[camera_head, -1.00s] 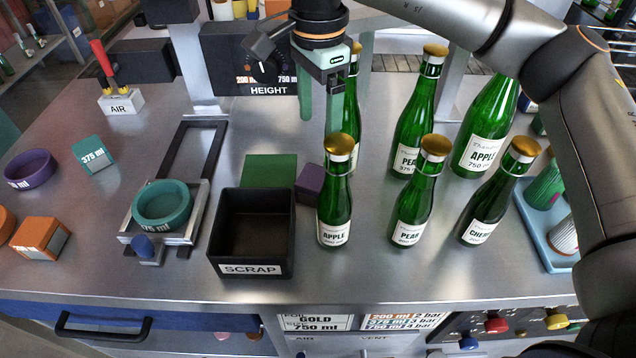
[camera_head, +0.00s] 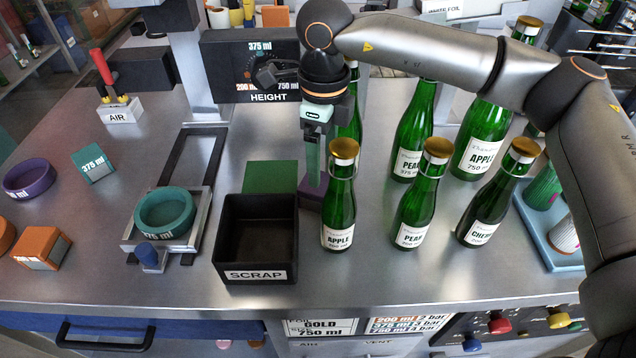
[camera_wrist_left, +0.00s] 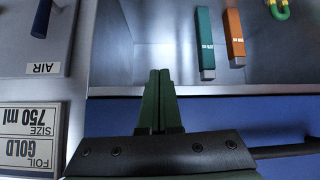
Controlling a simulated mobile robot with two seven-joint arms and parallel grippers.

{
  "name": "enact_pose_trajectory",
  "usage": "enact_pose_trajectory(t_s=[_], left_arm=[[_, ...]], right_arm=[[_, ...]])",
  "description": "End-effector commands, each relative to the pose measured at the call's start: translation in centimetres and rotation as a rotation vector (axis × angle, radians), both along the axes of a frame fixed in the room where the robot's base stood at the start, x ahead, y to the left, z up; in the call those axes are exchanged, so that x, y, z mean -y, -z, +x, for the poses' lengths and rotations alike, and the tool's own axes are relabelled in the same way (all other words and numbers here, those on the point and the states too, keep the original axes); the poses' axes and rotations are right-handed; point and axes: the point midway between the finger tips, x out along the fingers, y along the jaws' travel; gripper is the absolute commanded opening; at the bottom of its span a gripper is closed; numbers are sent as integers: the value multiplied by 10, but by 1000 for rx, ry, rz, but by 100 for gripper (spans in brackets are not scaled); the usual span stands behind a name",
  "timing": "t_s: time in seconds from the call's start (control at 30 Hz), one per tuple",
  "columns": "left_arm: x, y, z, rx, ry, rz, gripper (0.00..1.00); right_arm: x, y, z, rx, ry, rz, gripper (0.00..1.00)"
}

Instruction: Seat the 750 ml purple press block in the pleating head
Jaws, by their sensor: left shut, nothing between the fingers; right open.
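The purple press block (camera_head: 306,196) stands on the steel table between the scrap box and the front apple bottle. Most of it is hidden by the fingers and the bottle. My right gripper (camera_head: 314,180) points down over the block with its fingers open; whether they straddle or touch it I cannot tell. My left gripper (camera_wrist_left: 158,98) shows only in the left wrist view, shut and empty before an open drawer. The pleating head is not clearly seen in the head view.
The black scrap box (camera_head: 256,268) is close left of my right gripper. Green bottles (camera_head: 340,208) stand close on its right. A teal ring (camera_head: 165,214) sits in a slide fixture. A teal block (camera_head: 92,163) and an orange block (camera_head: 42,248) are farther left. The HEIGHT panel (camera_head: 250,66) is behind.

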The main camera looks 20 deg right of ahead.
Motion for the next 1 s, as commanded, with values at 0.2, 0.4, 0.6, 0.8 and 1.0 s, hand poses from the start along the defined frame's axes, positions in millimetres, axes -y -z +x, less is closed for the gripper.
enact_pose_trajectory(t_s=[0.2,0.4,0.6,0.8,1.0], left_arm=[[0,-6,0,0,0,0,0],[0,-14,0,0,0,0,0],[0,-15,0,0,0,0,0],[0,-15,0,0,0,0,0],[0,-15,0,0,0,0,0]], right_arm=[[0,17,1,-2,-1,-1,82],[-2,47,3,-2,0,-1,82],[-2,59,4,1,-1,1,82],[-2,59,4,1,-1,0,78],[-2,58,4,1,-2,0,56]])
